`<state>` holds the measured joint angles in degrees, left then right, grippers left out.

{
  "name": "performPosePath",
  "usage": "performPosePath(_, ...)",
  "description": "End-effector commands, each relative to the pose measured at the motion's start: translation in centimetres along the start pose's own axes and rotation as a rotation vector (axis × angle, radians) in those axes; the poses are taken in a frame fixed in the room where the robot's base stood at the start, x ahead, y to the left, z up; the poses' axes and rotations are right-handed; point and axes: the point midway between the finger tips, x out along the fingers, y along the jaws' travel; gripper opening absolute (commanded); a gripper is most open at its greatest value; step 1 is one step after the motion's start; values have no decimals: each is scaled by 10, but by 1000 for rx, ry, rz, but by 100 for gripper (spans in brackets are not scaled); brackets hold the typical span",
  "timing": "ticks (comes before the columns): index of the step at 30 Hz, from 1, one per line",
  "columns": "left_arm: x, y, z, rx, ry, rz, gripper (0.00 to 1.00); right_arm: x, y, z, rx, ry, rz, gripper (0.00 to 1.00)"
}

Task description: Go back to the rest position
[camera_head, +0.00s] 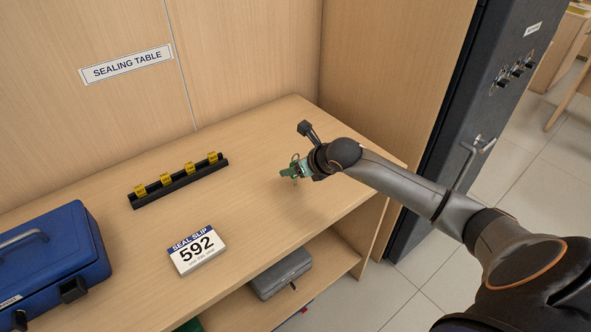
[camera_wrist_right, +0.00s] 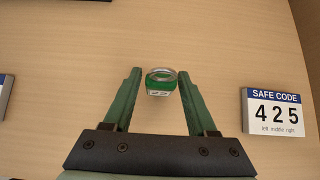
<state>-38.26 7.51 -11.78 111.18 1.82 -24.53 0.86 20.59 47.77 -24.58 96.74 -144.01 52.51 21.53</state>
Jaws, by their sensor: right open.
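My right gripper (camera_head: 287,172) hangs above the right part of the sealing table (camera_head: 262,130), its arm coming in from the right. In the right wrist view its two green fingers (camera_wrist_right: 156,85) are spread apart. A small green item with a silver ring (camera_wrist_right: 159,83) shows between the fingers, with gaps on both sides. It has a pale label, too small to read. I cannot tell how far below the fingertips it is. My left gripper is in neither view.
A black rack with several yellow tags (camera_head: 180,180), a "SEAL SLIP 592" card (camera_head: 197,250) and a blue case (camera_head: 60,262) are on the table. A grey box (camera_head: 281,273) sits on the lower shelf. A "SAFE CODE 425" card (camera_wrist_right: 275,112) lies right. A dark cabinet (camera_head: 480,110) stands right.

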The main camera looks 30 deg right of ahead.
Motion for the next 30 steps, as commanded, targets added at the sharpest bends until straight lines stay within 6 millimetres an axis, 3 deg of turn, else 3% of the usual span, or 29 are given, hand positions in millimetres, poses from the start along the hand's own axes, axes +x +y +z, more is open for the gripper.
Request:
performPosePath(7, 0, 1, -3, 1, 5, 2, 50, 0, 0, 0, 0, 0, 0, 55)
performPosePath(22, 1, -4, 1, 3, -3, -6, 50, 0, 0, 0, 0, -1, 0, 0)
performPosePath(30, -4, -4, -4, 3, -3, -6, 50, -7, 0, 8, 0, -1, -1, 0)
